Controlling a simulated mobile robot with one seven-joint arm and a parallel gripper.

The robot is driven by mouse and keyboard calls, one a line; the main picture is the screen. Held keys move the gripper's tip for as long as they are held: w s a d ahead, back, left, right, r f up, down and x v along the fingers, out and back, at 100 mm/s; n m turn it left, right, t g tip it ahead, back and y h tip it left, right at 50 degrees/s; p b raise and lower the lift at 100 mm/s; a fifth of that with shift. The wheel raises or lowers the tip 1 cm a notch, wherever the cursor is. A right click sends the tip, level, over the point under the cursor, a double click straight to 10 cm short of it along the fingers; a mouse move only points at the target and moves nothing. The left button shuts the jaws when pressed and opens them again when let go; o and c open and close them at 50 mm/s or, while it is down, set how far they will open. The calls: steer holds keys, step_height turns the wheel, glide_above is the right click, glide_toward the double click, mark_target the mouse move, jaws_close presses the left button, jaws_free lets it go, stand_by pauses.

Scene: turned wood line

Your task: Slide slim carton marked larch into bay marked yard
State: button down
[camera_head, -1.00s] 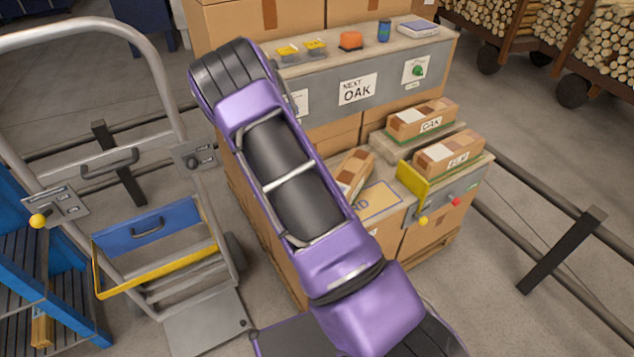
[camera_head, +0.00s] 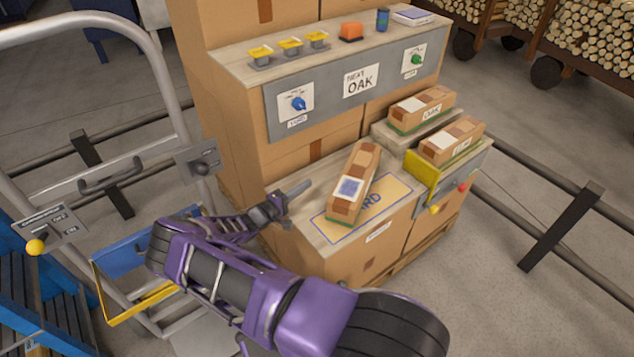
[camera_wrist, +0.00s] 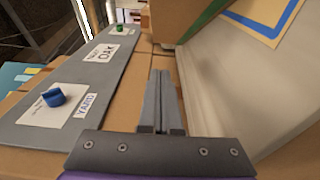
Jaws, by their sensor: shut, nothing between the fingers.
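A slim brown carton (camera_head: 353,190) with a white and blue label lies at a slant on the yard bay (camera_head: 322,222), a yellow panel with a blue outline. It covers part of the panel and its lettering, and I cannot read any name on it. No carton shows a readable larch mark. My gripper (camera_head: 306,186) is shut and empty, low over the left part of the counter, left of the carton and apart from it. In the wrist view the closed fingers (camera_wrist: 160,78) point along the counter; a carton with a green lower edge (camera_wrist: 180,18) is ahead at upper right.
An oak carton (camera_head: 422,108) and another carton (camera_head: 452,141) sit to the right, beside a yellow plate (camera_head: 421,180). Behind stands a grey panel with a blue yard knob (camera_head: 298,103), a green knob (camera_head: 416,59) and a "next oak" sign (camera_head: 361,81). A trolley (camera_head: 150,100) stands left.

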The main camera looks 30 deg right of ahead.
mark_target(355, 181)
steer(key=x, duration=1)
steer(key=shift+s+d+f+b, duration=0.1)
steer(key=shift+s+b, duration=0.1)
steer(key=shift+b, duration=0.1)
steer(key=s, duration=0.1)
steer(key=s+p, duration=0.1)
steer(key=s, duration=0.1)
steer(key=shift+s+a, duration=0.15)
steer(key=shift+a, duration=0.25)
steer(key=shift+s, duration=0.35)
